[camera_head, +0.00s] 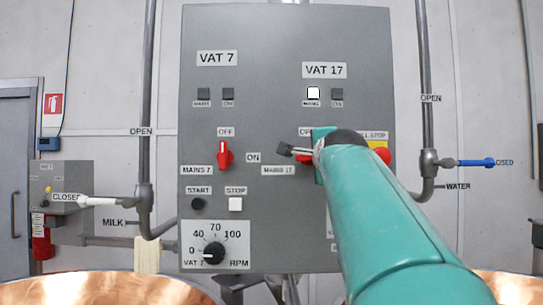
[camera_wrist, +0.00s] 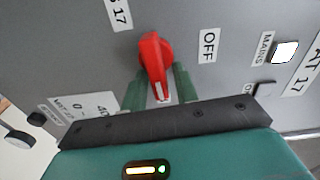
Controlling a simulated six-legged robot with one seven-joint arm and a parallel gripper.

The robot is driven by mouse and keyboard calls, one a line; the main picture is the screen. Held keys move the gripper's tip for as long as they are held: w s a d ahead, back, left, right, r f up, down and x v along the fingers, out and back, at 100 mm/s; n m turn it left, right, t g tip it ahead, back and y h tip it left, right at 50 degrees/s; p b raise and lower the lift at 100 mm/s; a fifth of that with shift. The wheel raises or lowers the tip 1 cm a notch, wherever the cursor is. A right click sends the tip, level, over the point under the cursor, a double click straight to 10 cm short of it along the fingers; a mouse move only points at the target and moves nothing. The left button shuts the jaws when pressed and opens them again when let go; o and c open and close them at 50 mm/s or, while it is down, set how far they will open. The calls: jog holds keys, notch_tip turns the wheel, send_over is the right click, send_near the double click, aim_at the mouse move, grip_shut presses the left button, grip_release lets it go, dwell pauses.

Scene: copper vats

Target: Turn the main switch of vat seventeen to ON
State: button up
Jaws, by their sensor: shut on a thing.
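The vat 17 main switch is a red knob (camera_wrist: 154,52) on the grey panel, and only a bit of red (camera_head: 304,158) shows past my gripper in the head view. My gripper (camera_wrist: 157,80) is shut on this knob, one green finger on each side. The knob's white mark points down in the wrist view, a quarter turn from the OFF label (camera_wrist: 208,46) at its right. That is the panel's right side; any ON label there is hidden. The vat 17 MAINS lamp (camera_head: 313,93) is lit white, also in the wrist view (camera_wrist: 285,52); the ON lamp (camera_head: 337,93) is dark.
The vat 7 red switch (camera_head: 225,155) points up to OFF. START (camera_head: 198,204) and STOP (camera_head: 235,204) buttons and an RPM dial (camera_head: 213,252) sit below. A red button (camera_head: 383,156) is close right of my arm. Pipes flank the panel; copper vats (camera_head: 110,288) stand below.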

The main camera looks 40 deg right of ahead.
jog(key=shift+w+f+m, duration=0.15)
jog(key=shift+f+m, duration=0.05)
jog(key=shift+m, duration=0.3)
grip_shut()
jog(key=shift+a, duration=0.15)
jog(key=o, duration=0.6)
grip_release()
jog(key=shift+w, duration=0.1)
jog(key=shift+o, duration=0.2)
jog(key=shift+w+a, duration=0.15)
jog(key=shift+s+d, duration=0.3)
jog(key=shift+s, duration=0.1)
